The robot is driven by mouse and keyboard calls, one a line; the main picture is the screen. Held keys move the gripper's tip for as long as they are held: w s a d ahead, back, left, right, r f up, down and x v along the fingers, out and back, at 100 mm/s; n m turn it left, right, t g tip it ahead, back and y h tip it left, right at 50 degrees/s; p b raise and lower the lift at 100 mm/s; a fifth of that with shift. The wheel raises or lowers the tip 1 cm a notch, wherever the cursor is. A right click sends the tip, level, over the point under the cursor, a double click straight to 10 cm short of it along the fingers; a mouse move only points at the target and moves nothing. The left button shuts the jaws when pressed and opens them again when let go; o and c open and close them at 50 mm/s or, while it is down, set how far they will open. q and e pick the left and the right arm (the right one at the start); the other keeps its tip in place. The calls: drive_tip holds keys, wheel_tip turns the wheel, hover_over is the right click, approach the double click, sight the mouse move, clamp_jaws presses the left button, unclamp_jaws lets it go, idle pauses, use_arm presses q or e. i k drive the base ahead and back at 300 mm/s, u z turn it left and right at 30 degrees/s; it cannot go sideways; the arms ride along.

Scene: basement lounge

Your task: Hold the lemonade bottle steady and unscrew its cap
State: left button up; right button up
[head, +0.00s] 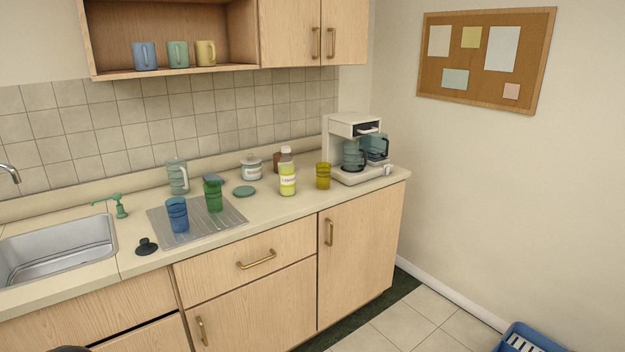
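The lemonade bottle (287,180) stands upright on the counter, right of the middle. It has yellow liquid, a pale label and a whitish cap (286,150) on top. No gripper touches it. Neither my left nor my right gripper shows in the head view.
On the counter (262,216), a yellow tumbler (323,176) stands right of the bottle. A white jar (251,169) and brown container (277,162) stand behind. A green disc (244,191) lies left. Blue (178,215) and green (213,197) tumblers occupy the drainer; a coffee maker (341,133) stands right.

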sight(286, 166)
drive_tip(key=z, duration=0.15)
drive_tip(key=i, duration=1.7)
drive_tip(key=z, duration=0.3)
